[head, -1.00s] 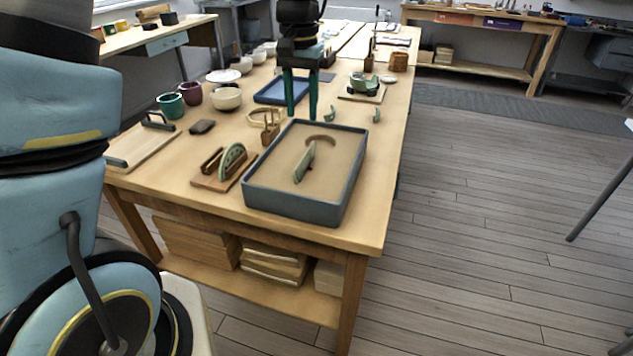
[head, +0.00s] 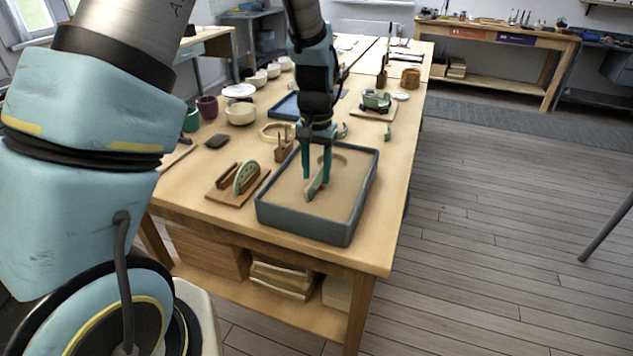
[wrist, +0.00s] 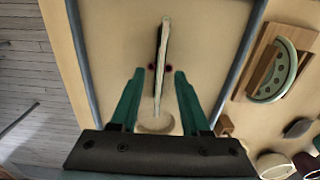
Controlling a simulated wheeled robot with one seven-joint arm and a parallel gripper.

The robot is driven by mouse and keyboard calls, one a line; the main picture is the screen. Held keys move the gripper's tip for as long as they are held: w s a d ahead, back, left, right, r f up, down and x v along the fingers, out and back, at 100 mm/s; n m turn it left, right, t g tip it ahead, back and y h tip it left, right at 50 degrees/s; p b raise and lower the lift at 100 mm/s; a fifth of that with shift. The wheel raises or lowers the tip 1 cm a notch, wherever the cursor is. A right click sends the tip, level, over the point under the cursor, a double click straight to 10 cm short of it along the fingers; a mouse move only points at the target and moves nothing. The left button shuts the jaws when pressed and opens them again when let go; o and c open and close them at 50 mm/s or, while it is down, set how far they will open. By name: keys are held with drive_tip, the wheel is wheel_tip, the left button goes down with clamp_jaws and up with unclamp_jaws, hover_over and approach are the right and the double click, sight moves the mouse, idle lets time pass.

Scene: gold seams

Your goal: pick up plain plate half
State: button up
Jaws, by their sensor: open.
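A pale green plate half (head: 314,190) with no visible pattern stands on edge in a grey-blue sand tray (head: 300,225). In the wrist view the plate half (wrist: 163,45) is a thin upright edge running between my fingers. My gripper (head: 316,178) is open and points down over the tray, with its teal fingertips close to the plate half. In the wrist view my gripper (wrist: 160,71) has one finger on each side of the plate half, with gaps showing. Whether the fingertips are low enough to overlap it is hard to tell.
Left of the tray, a wooden rack (head: 222,193) holds another green plate half (head: 245,177) with a row of marks. Behind are a wooden stand (head: 284,150), a white bowl (head: 240,114) and a green piece on a board (head: 376,101). The table's right edge is clear.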

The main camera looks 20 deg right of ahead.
drive_tip(key=shift+f, duration=0.25)
idle(0.5)
clamp_jaws()
idle(0.4)
